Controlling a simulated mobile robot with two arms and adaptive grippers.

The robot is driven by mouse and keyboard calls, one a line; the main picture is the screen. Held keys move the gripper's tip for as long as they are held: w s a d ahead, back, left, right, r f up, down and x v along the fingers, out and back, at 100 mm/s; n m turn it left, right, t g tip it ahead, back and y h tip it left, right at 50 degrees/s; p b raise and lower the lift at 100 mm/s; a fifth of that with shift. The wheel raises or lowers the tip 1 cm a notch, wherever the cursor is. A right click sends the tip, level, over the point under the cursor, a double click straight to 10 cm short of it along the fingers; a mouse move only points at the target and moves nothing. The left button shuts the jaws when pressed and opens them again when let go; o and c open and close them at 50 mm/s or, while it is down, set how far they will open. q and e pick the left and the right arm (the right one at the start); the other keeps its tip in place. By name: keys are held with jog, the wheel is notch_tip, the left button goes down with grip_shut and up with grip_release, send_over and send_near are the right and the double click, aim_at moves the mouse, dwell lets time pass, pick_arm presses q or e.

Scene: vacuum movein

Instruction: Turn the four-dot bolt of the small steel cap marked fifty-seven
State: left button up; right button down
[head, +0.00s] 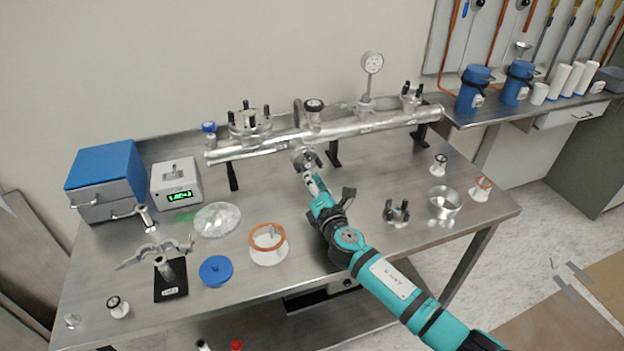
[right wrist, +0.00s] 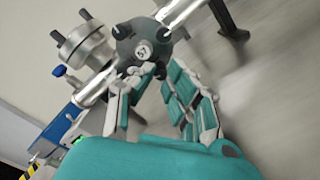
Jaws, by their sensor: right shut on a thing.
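The small steel cap (head: 303,158) sits on the front of the long steel pipe (head: 375,124), with dark bolts around it. In the right wrist view the cap (right wrist: 142,50) faces me with a marking that looks like a number starting with five; I cannot read it surely. My right gripper (head: 311,178) reaches up to the cap's lower side. In the right wrist view the right gripper (right wrist: 152,82) is shut on a bolt at the cap's near edge, largely hidden by the fingers. The dots on the bolts are too small to tell. My left gripper is not in view.
A larger bolted flange (head: 248,124) and a pressure gauge (head: 372,64) stand on the pipe.

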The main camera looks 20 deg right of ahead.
jog(key=n, duration=0.2)
jog(key=n+p, duration=0.1)
jog(key=n, duration=0.1)
jog(key=shift+f+n, duration=0.2)
jog(key=shift+n, duration=0.2)
jog(key=n+p, duration=0.2)
jog(key=n, duration=0.2)
jog(key=shift+n, duration=0.3)
jog(key=n+p, duration=0.3)
jog(key=n, duration=0.3)
jog(key=shift+s, duration=0.1)
jog(key=shift+r+n+p, duration=0.15)
jog(key=shift+n+p, duration=0.3)
jog(key=shift+n, duration=0.65)
jog(key=shift+r, duration=0.1)
jog(key=c, duration=1.6)
grip_release()
